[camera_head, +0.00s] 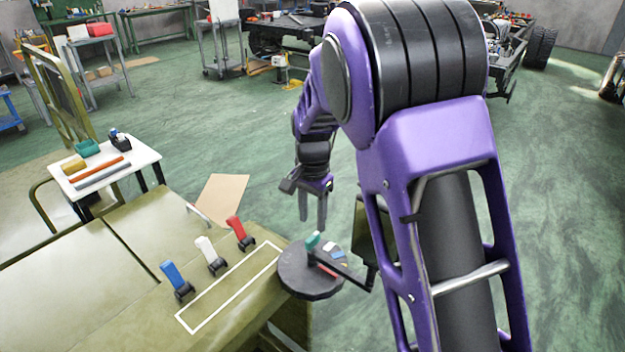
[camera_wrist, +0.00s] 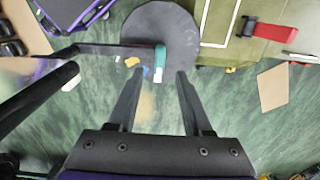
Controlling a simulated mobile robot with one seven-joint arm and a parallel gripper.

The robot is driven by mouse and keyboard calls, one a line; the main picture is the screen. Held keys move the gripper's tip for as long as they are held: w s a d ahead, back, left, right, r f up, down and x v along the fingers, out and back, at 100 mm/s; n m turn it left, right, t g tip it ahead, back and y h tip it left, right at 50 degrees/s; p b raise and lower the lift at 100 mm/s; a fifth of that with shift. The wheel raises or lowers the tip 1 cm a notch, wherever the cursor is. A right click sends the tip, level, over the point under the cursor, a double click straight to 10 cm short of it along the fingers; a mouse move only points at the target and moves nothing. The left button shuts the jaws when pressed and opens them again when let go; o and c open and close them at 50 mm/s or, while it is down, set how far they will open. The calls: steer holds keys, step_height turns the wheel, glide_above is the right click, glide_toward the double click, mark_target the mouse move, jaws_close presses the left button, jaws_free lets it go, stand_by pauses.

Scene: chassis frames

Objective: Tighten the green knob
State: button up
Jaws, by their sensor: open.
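The green knob (camera_head: 313,240) is a small teal piece over a round dark grey disc (camera_head: 296,283) at the table corner. In the wrist view the knob (camera_wrist: 160,56) is at the end of a dark bar, over the edge of the disc (camera_wrist: 163,22). My gripper (camera_head: 312,222) points down above the knob in the head view. In the wrist view my gripper (camera_wrist: 159,76) is open, its fingers apart and empty. The knob appears between and just beyond the fingertips, and I see no contact. The exact height gap is hard to tell.
The olive table (camera_head: 110,305) carries blue (camera_head: 172,273), white (camera_head: 206,248) and red (camera_head: 237,228) levers beside a white outlined rectangle (camera_head: 228,288). A dark bar (camera_head: 345,273) crosses the disc. A small white table (camera_head: 105,168) stands at left.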

mark_target(313, 236)
step_height(313, 236, up, 12)
steer(key=shift+f+p, duration=0.2)
steer(key=shift+p, duration=0.25)
